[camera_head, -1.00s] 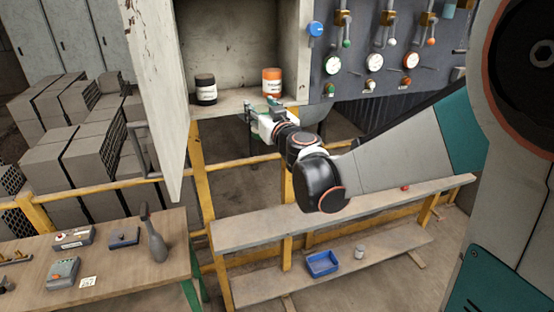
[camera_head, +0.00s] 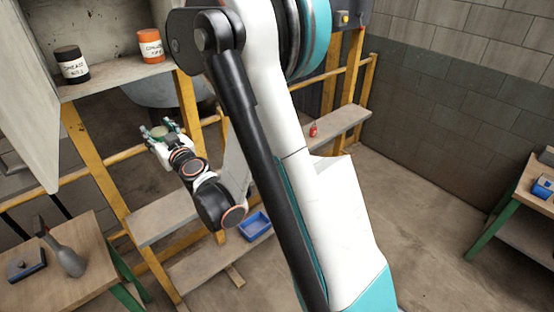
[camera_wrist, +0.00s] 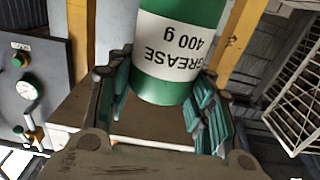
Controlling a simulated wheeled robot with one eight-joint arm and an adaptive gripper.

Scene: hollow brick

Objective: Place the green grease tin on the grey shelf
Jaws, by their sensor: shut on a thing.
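The green grease tin (camera_wrist: 178,88) has a white label reading GREASE 400 g. It fills the middle of the wrist view, upside down in the picture, between the fingers of my gripper (camera_wrist: 165,105). In the head view my gripper (camera_head: 160,129) is in the air below the open cabinet, shut on the tin, which is small and mostly hidden there. A grey plank shelf (camera_head: 160,222) on a yellow frame runs below and beside my gripper. My arm hides part of it.
A black tin (camera_head: 72,66) and an orange tin (camera_head: 151,46) stand in the open cabinet (camera_head: 110,75) above. A small red object (camera_head: 313,130) is on the plank's far end. A blue tray (camera_head: 254,226) sits on the lower plank. A wooden table (camera_head: 75,270) stands lower left.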

